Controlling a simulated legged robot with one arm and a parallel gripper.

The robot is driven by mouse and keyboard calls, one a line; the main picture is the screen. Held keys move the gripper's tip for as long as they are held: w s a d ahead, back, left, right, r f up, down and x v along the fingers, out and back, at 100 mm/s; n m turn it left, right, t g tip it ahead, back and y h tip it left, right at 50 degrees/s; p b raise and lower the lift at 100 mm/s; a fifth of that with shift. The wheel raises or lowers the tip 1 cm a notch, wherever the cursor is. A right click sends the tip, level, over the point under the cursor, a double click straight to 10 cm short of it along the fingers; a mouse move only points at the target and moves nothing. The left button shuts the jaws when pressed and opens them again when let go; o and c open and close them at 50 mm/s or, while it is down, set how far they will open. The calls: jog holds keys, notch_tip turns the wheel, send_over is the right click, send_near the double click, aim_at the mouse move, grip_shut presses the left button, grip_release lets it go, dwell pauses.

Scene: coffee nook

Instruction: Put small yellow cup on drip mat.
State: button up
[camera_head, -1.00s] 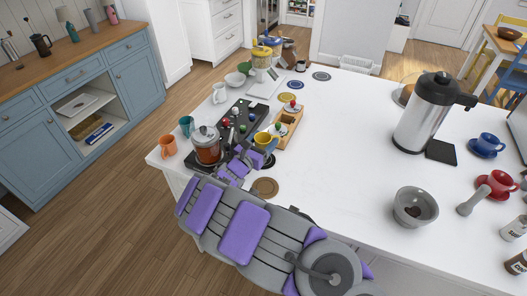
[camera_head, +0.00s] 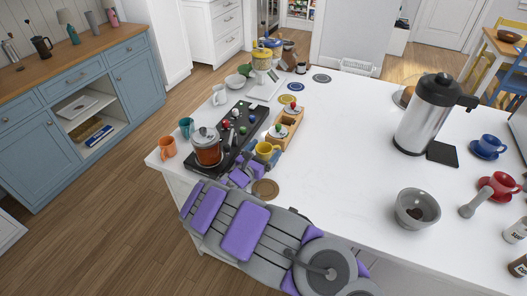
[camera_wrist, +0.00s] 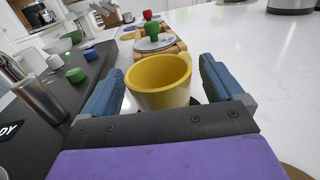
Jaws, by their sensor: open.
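The small yellow cup (camera_head: 265,150) is at the front end of the wooden tray, near the counter's front edge. In the wrist view the cup (camera_wrist: 160,82) is upright and empty. My gripper (camera_wrist: 161,72) is open, with one blue finger on each side of the cup and a gap at the right; contact on the left is unclear. In the head view my gripper (camera_head: 257,162) is partly hidden around the cup. A black square mat (camera_head: 442,153) lies beside the steel carafe; it may be the drip mat, though I cannot tell for sure.
A black board (camera_head: 232,125) with coloured pieces and a glass pot (camera_head: 207,147) stand to the left. A wooden tray (camera_head: 291,123) lies behind the cup. A brown coaster (camera_head: 265,189) is in front. The carafe (camera_head: 426,115) and a grey bowl (camera_head: 417,207) stand right; the counter between is clear.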

jog(key=p+v, duration=0.3)
jog(key=v, duration=0.9)
